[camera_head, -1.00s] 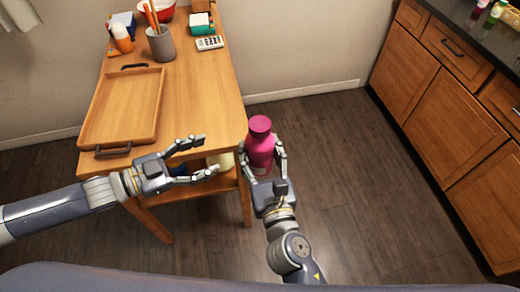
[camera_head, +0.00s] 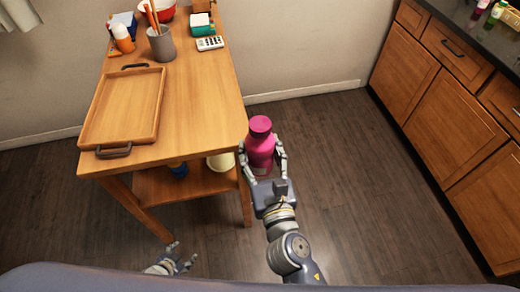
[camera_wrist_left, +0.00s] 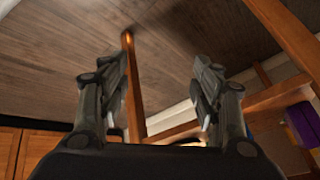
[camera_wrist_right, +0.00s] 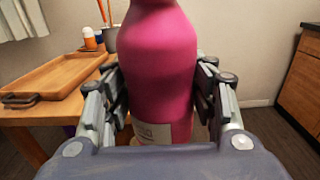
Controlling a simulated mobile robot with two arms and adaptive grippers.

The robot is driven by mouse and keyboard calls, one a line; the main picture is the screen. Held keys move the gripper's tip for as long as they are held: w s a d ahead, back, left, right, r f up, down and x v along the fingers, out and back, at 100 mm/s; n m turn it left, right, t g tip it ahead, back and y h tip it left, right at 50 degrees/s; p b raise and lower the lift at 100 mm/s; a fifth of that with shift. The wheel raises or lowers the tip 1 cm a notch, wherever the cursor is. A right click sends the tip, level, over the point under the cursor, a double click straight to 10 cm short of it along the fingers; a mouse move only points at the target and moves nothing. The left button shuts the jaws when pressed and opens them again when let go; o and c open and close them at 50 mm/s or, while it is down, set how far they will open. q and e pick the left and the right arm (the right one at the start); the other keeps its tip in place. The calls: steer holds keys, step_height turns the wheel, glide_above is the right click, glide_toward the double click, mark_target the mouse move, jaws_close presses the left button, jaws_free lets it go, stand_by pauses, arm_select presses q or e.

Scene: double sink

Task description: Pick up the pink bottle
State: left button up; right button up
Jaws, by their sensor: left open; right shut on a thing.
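The pink bottle (camera_head: 260,150) is upright between the fingers of my right gripper (camera_head: 263,163), beside the right edge of the wooden table. My right gripper is shut on it. The right wrist view shows the bottle (camera_wrist_right: 158,70) large between both fingers, with a pale label low on it and its top cut off by the frame. My left gripper (camera_head: 177,258) is low at the bottom of the head view, partly hidden by my own body. In the left wrist view my left gripper (camera_wrist_left: 165,90) is open and empty, with the floor and table legs beyond it.
The wooden table (camera_head: 200,90) carries a wooden tray (camera_head: 148,105), a grey cup (camera_head: 161,44) with sticks and a calculator (camera_head: 209,43). Its lower shelf (camera_head: 195,186) holds a pale bowl (camera_head: 220,161). Cabinets (camera_head: 445,120) stand at right. The floor between is clear.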

mark_target(263, 138)
arm_select(q)
steer(key=s+d+f+n+g, duration=0.1)
steer(key=s+d+f+g, duration=0.15)
steer(key=s, duration=0.45)
steer(key=s+d+f+n+g, duration=0.1)
steer(key=s+d+f, duration=0.15)
steer(key=s, duration=0.55)
steer(key=s+d+f+n+g, duration=0.2)
steer(key=s+f, duration=0.1)
steer(key=s, duration=0.4)
arm_select(e)
steer(key=shift+r, duration=0.15)
arm_select(q)
step_height(263, 138, up, 8)
steer(key=p, duration=0.8)
steer(key=shift+s+r+y, duration=0.2)
steer(key=shift+s+y, duration=0.1)
steer(key=shift+s, duration=0.15)
arm_select(e)
step_height(263, 138, up, 8)
steer(key=shift+f, duration=0.15)
